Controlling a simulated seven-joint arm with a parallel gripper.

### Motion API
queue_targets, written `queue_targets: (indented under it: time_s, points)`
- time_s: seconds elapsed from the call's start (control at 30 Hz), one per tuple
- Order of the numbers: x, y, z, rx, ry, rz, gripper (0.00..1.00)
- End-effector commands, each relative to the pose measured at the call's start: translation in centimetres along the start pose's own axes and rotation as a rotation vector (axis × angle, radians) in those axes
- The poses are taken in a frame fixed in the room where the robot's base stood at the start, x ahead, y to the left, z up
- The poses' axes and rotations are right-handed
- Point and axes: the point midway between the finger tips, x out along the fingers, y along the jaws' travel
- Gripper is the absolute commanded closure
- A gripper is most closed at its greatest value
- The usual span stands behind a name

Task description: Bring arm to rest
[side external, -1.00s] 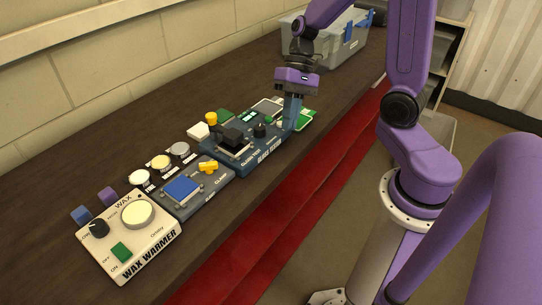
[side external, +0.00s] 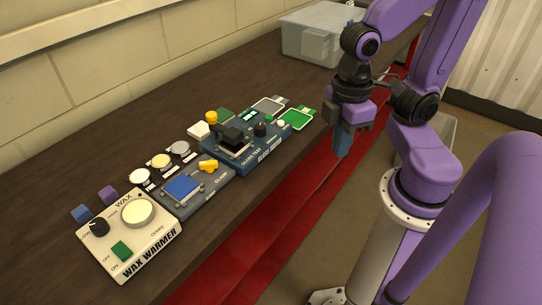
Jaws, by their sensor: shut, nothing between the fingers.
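My gripper (side external: 342,150) hangs off the bench's front side, above the red strip, with its blue fingers pointing down. It is shut with nothing in it. It is apart from every device on the bench. My purple arm is folded back close to its base on the right.
On the dark bench (side external: 80,180) stand the wax warmer (side external: 150,250), a clamp unit with a blue pad (side external: 182,188), the blue gloss tester (side external: 255,150) and a green card (side external: 297,118). Small round tins (side external: 160,162) lie behind. A grey bin (side external: 310,35) stands at the back.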

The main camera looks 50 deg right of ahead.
Motion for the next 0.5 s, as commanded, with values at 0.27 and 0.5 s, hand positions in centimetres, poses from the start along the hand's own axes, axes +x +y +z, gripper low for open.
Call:
queue_targets:
  time_s: [0.27,0.5]
  points:
    - [-0.20,-0.67,0.31,-0.092,0.021,0.032,1.00]
    - [-0.19,-0.66,0.30,-0.090,0.020,0.031,1.00]
